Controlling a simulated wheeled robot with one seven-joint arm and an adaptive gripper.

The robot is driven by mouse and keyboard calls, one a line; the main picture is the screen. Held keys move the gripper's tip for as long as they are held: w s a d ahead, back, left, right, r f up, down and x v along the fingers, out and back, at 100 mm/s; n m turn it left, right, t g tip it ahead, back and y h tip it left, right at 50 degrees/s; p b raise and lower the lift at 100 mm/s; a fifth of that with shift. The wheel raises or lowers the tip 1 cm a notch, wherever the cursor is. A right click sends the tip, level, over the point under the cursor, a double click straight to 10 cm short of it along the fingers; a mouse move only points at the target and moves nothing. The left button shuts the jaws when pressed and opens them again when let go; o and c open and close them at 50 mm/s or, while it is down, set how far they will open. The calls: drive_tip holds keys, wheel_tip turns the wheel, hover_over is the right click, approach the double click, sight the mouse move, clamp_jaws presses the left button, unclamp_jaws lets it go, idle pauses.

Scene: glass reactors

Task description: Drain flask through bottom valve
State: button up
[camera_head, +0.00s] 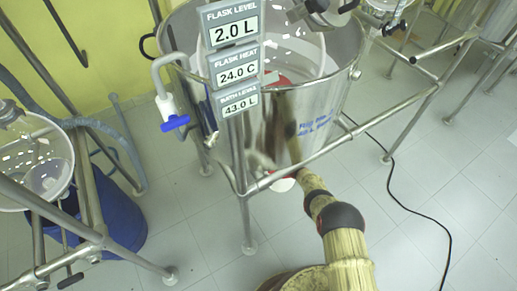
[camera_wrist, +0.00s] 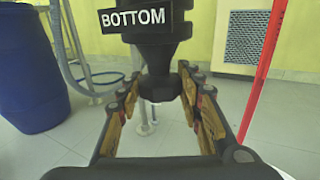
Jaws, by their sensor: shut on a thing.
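The black bottom valve (camera_wrist: 158,52), labelled "BOTTOM", hangs down from above in the wrist view. My gripper (camera_wrist: 160,88) has a finger on each side of the valve's lower end and is shut on it. In the head view my arm reaches under the shiny metal bath (camera_head: 330,105), and the gripper and valve are hidden there. The flask inside the bath is only partly seen. The display panels read flask level 2.0 L (camera_head: 231,27), flask heat 24.0 C (camera_head: 235,70) and bath level 43.0 L (camera_head: 238,101).
A metal frame (camera_head: 340,140) surrounds the bath. A side tap with a blue handle (camera_head: 174,122) is at its left. A blue barrel (camera_head: 118,215) and another vessel (camera_head: 35,165) stand at left. A black cable (camera_head: 400,200) lies on the otherwise open floor at right.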

drive_tip(key=shift+s+a+r+m+t+h+p, duration=0.1)
drive_tip(key=shift+m+t+h+p, duration=0.9)
drive_tip(key=shift+t+p, duration=0.25)
drive_tip(key=shift+a+r+m+t+h+p, duration=0.1)
drive_tip(key=shift+m+t+h+p, duration=0.9)
drive_tip(key=shift+t+p, duration=0.25)
drive_tip(key=shift+d+f+m+t+h+p, duration=0.15)
drive_tip(key=shift+m+t+h+p, duration=0.35)
drive_tip(key=shift+m+t+h, duration=0.85)
drive_tip(key=shift+g+h, duration=0.25)
drive_tip(key=shift+g, duration=0.2)
drive_tip(key=o, duration=0.9)
drive_tip(key=shift+o, duration=0.3)
drive_tip(key=shift+n, duration=0.25)
